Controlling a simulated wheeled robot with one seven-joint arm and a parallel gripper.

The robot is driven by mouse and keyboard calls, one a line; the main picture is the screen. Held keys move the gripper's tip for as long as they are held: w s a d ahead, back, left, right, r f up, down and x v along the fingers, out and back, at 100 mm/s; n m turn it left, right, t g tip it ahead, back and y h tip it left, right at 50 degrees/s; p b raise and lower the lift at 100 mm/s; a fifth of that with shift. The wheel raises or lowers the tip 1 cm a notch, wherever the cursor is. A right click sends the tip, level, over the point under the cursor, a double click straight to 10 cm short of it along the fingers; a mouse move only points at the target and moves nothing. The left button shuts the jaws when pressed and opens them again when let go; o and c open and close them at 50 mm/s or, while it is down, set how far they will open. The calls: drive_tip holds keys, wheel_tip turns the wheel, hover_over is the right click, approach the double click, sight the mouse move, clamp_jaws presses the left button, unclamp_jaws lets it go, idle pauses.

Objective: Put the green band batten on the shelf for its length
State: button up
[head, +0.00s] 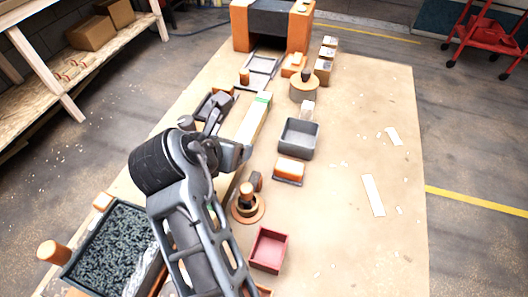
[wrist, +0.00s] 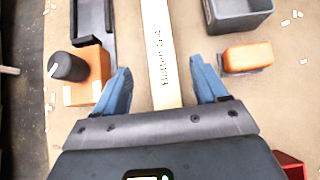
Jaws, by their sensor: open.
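The batten (head: 251,123) is a long pale wooden strip lying on the table, with a green band (head: 263,97) near its far end. In the wrist view the batten (wrist: 160,55) runs away from me with small printed lettering, hard to read; its green band is out of that view. My gripper (wrist: 160,70) is open, its two blue fingers on either side of the batten with gaps and nothing gripped. In the head view my gripper (head: 238,155) is over the batten's near part, which my arm hides. A wooden shelf unit (head: 45,75) stands at the left; no length marking is readable.
A grey bin (head: 299,139) and an orange block on a dark base (head: 289,171) lie right of the batten. A dark channel-like fixture (wrist: 93,25) and an orange block with a black knob (wrist: 88,75) lie left. A red tray (head: 269,249) is nearer. The table's right side is mostly clear.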

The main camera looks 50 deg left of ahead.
drive_tip(key=x, duration=0.7)
drive_tip(key=shift+w+f, duration=0.15)
drive_tip(key=shift+f, duration=0.1)
clamp_jaws()
idle(0.5)
